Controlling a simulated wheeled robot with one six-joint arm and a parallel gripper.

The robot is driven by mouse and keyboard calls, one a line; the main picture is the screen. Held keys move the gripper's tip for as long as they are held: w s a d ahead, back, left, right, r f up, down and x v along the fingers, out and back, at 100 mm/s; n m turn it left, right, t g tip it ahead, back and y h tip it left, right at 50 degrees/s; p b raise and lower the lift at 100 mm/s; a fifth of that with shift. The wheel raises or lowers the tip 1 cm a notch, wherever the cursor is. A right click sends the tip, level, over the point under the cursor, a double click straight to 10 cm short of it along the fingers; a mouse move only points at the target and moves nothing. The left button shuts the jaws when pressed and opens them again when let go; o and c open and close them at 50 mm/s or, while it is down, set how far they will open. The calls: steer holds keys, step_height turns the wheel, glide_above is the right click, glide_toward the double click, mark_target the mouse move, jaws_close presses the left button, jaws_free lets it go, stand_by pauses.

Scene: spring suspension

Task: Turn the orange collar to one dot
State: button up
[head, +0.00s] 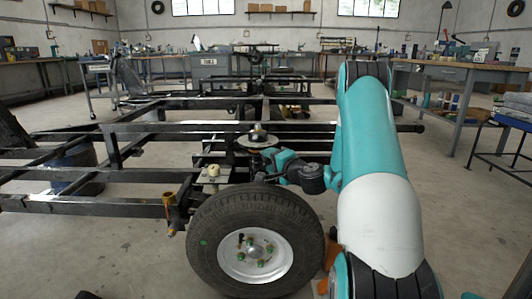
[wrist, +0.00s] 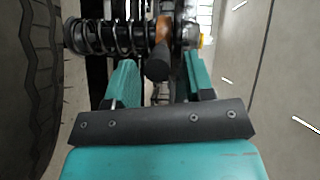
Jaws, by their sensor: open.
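In the wrist view a dark coil spring (wrist: 118,38) lies across the top of the picture. At its right end is an orange part (wrist: 163,28), which looks like the collar, with a black grip (wrist: 157,68) pointing toward me. My gripper (wrist: 157,76) is open, its two teal fingers on either side of the black grip, with gaps to it. I cannot make out any dots. In the head view my gripper (head: 278,160) is behind the wheel, near a round plate (head: 258,141) on the frame; the collar cannot be made out there.
A wheel with a black tire (head: 200,235) stands in front of my gripper; its tread (wrist: 25,90) fills the left of the wrist view. Black frame rails (head: 85,204) run around the spot. A workbench (head: 455,78) stands at right. Open floor lies right of my arm.

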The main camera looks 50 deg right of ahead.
steer(key=shift+x, duration=1.4)
jaws_close()
